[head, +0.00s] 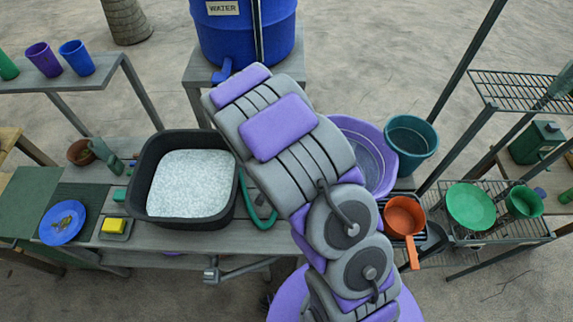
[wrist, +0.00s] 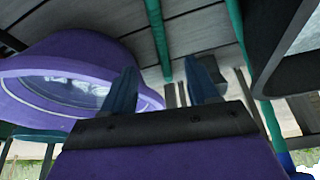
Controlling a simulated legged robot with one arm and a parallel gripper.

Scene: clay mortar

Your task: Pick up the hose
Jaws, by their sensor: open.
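The green hose (head: 257,212) hangs in a loop beside the right wall of the black basin, over the wooden bench. My arm hides part of it in the head view. In the wrist view one length of the hose (wrist: 159,40) runs down from the top edge and shows between the fingertips of my gripper (wrist: 161,66), seemingly beyond them. Another green length shows farther right. My gripper is open, with nothing held. In the head view it is hidden behind my arm.
The black basin (head: 137,185) of suds stands left of the hose. A purple tub (head: 378,127) stands right, with a teal bucket (head: 411,140) and orange pot (head: 402,216) nearby. The blue water barrel (head: 228,38) is behind. A yellow sponge (head: 113,225) lies at left.

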